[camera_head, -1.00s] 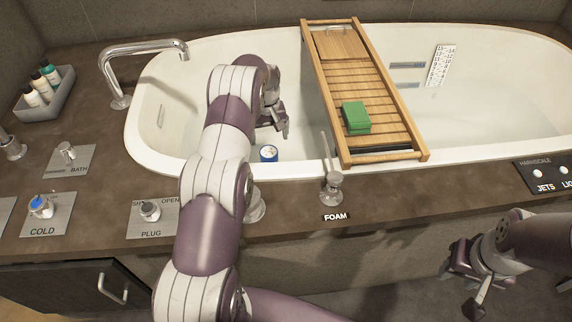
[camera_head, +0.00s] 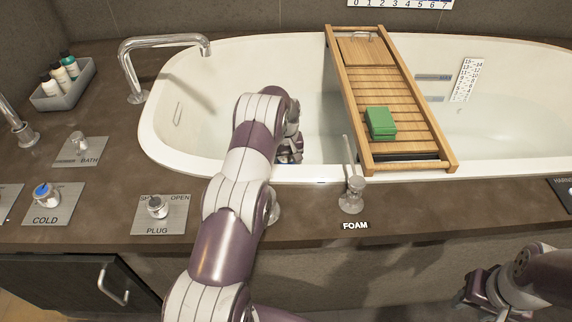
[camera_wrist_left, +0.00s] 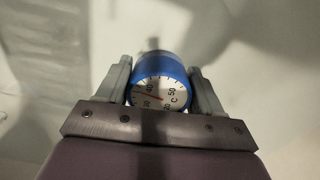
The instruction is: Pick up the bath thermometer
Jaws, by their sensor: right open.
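The bath thermometer (camera_wrist_left: 161,82) has a blue rim and a white round dial with numbers and a red needle. In the left wrist view it sits between the two fingers of my left gripper (camera_wrist_left: 162,78), close to both. I cannot tell whether the fingers press on it. In the head view my left gripper (camera_head: 291,150) is low inside the bathtub (camera_head: 220,110), partly behind my own arm, and the thermometer is not clearly visible there. My right gripper (camera_head: 478,303) is open and empty, in front of the vanity at the lower right.
A wooden bath tray (camera_head: 352,110) with a green sponge (camera_head: 380,123) spans the tub to the right of my left arm. The faucet (camera_head: 130,70) is at the left. Control knobs (camera_head: 157,207) and the foam spout (camera_head: 351,190) line the near counter. A bottle caddy (camera_head: 62,92) stands far left.

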